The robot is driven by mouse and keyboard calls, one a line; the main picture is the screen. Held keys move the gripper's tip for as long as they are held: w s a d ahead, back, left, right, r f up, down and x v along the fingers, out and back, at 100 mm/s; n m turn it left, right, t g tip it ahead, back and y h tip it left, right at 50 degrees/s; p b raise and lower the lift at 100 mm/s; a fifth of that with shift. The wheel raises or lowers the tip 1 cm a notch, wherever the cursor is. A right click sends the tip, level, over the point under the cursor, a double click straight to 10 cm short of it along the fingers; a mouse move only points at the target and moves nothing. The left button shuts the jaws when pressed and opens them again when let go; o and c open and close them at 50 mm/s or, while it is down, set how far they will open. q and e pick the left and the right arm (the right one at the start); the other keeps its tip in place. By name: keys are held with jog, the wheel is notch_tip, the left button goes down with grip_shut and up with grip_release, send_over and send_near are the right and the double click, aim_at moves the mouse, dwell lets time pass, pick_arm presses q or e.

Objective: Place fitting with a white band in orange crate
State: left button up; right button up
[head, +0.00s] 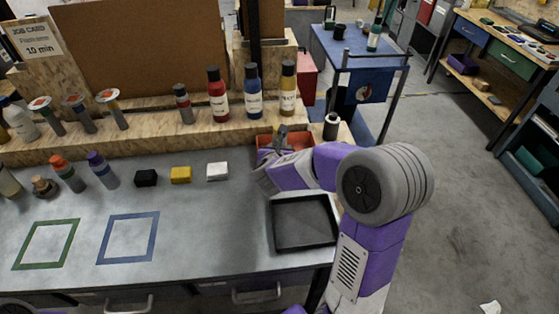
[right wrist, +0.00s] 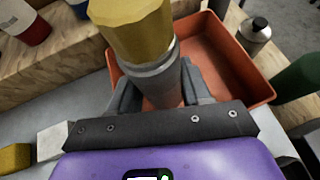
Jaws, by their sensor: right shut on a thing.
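The orange crate (head: 300,133) stands at the back right of the bench, partly hidden behind my right arm. In the right wrist view the crate (right wrist: 228,60) lies beyond the fingers, and the part I see of its inside looks empty. My right gripper (head: 272,172) is shut on a fitting (right wrist: 137,30) with a gold top, a pale grey-white band below it and a grey body. The fitting is held in front of the crate opening in the right wrist view; its lower end is hidden and its height above the crate is unclear. My left gripper is not in view.
Black, yellow (head: 180,174) and white (head: 217,171) blocks sit left of the arm. A black tray (head: 305,245) is in front. A dark bottle (head: 331,126) stands right of the crate. Several bottles line the wooden shelf (head: 150,136). Bench around the green and blue squares is clear.

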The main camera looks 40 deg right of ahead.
notch_tip(320, 180, down, 4)
jog(key=shift+w+r+b, duration=0.1)
jog(key=shift+r+b, duration=0.15)
jog(key=shift+b, duration=0.3)
jog(key=shift+f, duration=0.15)
jog(key=o, duration=1.2)
jog(key=shift+o, duration=0.2)
jog(key=shift+r, duration=0.35)
jog(key=p+v, duration=0.3)
jog(key=v, duration=0.9)
jog(key=shift+f, duration=0.15)
